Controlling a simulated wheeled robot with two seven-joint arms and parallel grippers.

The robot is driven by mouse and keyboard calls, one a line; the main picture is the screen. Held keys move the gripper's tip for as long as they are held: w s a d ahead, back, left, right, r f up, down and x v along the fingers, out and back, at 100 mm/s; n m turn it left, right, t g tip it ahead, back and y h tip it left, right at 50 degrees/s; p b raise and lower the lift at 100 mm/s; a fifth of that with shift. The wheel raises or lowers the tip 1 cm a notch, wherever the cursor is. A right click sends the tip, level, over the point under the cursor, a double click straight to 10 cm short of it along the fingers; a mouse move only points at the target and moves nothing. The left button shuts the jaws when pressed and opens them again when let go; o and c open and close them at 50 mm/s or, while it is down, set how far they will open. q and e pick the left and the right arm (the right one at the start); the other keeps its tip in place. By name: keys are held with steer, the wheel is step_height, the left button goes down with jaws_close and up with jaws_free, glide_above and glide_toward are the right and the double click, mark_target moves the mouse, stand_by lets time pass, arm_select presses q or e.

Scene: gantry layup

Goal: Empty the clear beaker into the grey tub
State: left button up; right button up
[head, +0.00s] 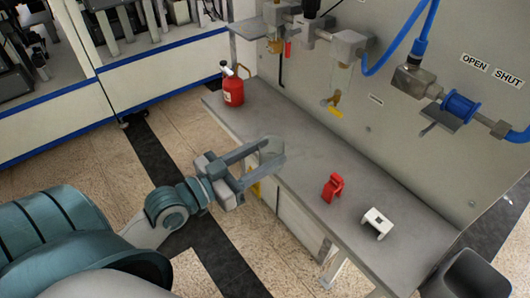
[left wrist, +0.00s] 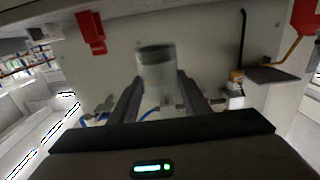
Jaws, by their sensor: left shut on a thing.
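The clear beaker (head: 271,152) is in the jaws of my left gripper (head: 256,160), over the near edge of the grey bench. In the left wrist view the beaker (left wrist: 156,78) stands between the two fingers (left wrist: 158,95), which are shut on it. It is see-through and faint in the head view, so I cannot tell its tilt or what is inside. A dark grey tub (head: 466,277) is at the lower right corner, past the bench's right end and partly cut off by the frame. My right gripper is not in view.
The bench (head: 300,165) carries a red can (head: 233,91) at its far left, a red lockout piece (head: 333,188) and a white bracket (head: 378,224) toward the right. Valves and blue hoses (head: 400,45) stick out from the panel behind. The bench top's middle is clear.

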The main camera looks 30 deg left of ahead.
arm_select(q)
steer(key=shift+f, duration=0.1)
steer(key=shift+d+f+n+t+y, duration=0.3)
steer(key=shift+d+f+n+y, duration=0.25)
steer(key=shift+f+y, duration=0.15)
steer(key=d+n+y, duration=0.1)
steer(key=d+f+n+y, duration=0.1)
steer(key=d+y, duration=0.1)
steer(key=d+f+n+y, duration=0.1)
steer(key=d, duration=0.1)
steer(key=shift+d+f+y, duration=0.1)
steer(key=shift+y, duration=0.3)
